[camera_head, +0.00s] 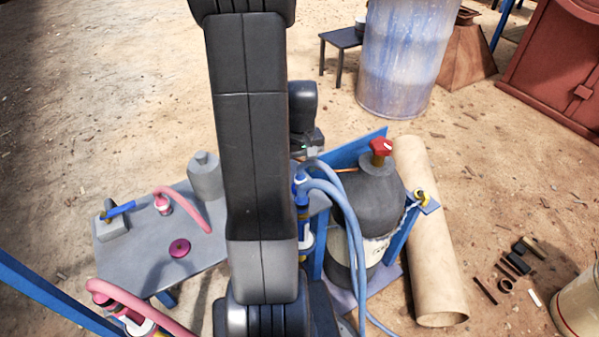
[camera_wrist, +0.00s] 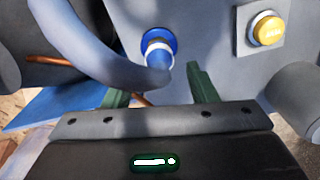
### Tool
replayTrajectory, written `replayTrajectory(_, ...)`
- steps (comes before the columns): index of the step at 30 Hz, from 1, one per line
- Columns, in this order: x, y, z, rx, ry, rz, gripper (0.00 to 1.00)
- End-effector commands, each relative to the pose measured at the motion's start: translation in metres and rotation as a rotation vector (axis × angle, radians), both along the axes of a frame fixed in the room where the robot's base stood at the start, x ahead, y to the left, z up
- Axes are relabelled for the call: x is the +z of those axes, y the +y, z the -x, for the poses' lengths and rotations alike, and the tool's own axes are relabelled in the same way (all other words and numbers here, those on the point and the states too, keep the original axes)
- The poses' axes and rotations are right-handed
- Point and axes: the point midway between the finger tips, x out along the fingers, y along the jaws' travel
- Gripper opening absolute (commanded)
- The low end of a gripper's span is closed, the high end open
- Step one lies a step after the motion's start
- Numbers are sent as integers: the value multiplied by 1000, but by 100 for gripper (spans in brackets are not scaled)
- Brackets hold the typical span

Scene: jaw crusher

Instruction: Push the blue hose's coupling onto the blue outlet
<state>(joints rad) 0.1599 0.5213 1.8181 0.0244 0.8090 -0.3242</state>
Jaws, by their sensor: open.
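In the wrist view, the blue hose (camera_wrist: 75,45) curves from the upper left down to a blue fitting with a white ring (camera_wrist: 158,47) at a grey surface. The coupling and the blue outlet overlap there, so I cannot tell whether the coupling is seated on it. My gripper (camera_wrist: 157,79) is open, its two dark green fingers on either side of the hose end, with a gap at the right finger. In the head view, my gripper (camera_head: 309,148) is mostly hidden by my arm, above the blue hose (camera_head: 322,186).
A yellow round fitting (camera_wrist: 267,29) sits on a plate to the right. A grey table (camera_head: 130,256) holds a pink hose (camera_head: 185,200) and a magenta disc (camera_head: 179,248).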

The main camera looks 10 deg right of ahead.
Motion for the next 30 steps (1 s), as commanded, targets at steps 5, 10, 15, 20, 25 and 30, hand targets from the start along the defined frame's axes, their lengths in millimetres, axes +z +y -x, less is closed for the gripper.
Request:
replayTrajectory(5, 48, -1, -1, 0, -5, 1, 52)
replayTrajectory(10, 79, -2, -1, 0, -4, 0, 52)
replayTrajectory(15, 96, -2, -1, 0, -1, 0, 52)
replayTrajectory(20, 100, -2, -1, 0, -1, 0, 52)
replayTrajectory(25, 100, -2, 0, 0, 0, 0, 52)
replayTrajectory(30, 97, -2, 0, 0, 1, 0, 52)
